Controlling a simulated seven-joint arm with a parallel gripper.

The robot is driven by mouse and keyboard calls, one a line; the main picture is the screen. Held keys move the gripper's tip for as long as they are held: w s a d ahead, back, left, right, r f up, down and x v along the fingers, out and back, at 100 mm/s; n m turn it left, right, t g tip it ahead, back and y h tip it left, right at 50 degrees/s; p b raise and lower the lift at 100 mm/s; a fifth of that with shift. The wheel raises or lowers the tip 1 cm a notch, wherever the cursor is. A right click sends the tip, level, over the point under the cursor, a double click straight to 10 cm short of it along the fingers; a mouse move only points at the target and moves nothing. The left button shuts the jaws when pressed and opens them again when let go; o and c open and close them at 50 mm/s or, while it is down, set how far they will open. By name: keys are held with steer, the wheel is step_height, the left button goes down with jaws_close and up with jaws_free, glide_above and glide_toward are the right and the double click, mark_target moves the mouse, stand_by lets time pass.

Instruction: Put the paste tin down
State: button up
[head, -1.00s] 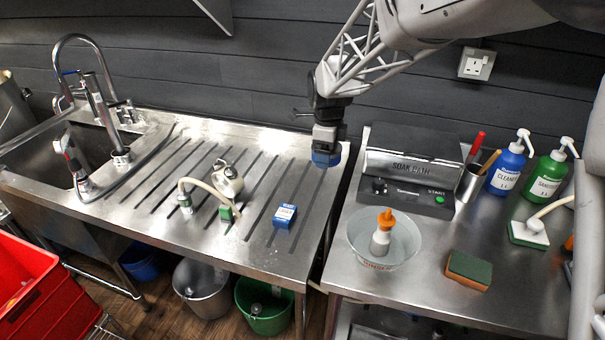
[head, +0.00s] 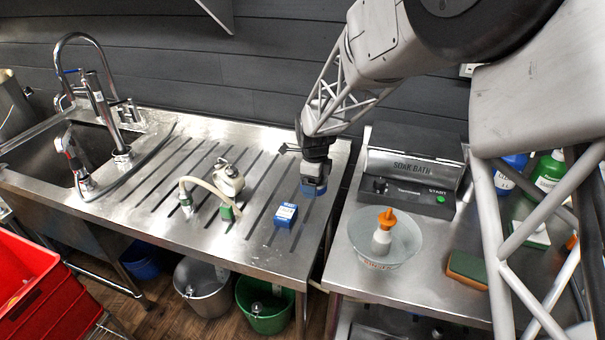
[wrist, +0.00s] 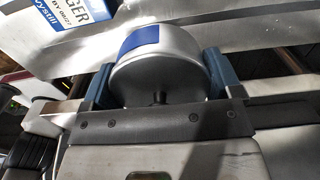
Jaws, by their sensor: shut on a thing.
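The paste tin (wrist: 178,74) is a round silver can with a blue patch, seen close up in the wrist view. My gripper (wrist: 157,80) is shut on it, with one blue finger on each side. In the head view my gripper (head: 314,187) points down over the right end of the grooved steel drainboard (head: 253,160). The tin is hard to make out there. Whether it touches the drainboard I cannot tell.
A small blue-and-white box (head: 285,215) lies just left of my gripper; it also shows in the wrist view (wrist: 65,22). A hose fitting with a white pump body (head: 229,180) lies further left. Right of a gap stand the soak bath (head: 410,178) and a bowl (head: 372,256) holding an orange-tipped bottle.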

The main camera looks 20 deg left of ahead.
steer(key=shift+f, duration=0.6)
steer(key=shift+w+a, duration=0.1)
steer(key=w+a, duration=0.2)
steer(key=w, duration=0.2)
steer(key=w+a+f, duration=0.1)
steer(key=w+a, duration=0.2)
steer(key=w, duration=0.2)
steer(key=w+a, duration=0.2)
steer(key=w, duration=0.2)
steer(key=shift+w+a+f, duration=0.2)
steer(key=shift+w+a, duration=0.2)
steer(key=shift+f, duration=0.1)
steer(key=shift+f, duration=1.7)
steer(key=shift+f, duration=0.1)
steer(key=o, duration=1.8)
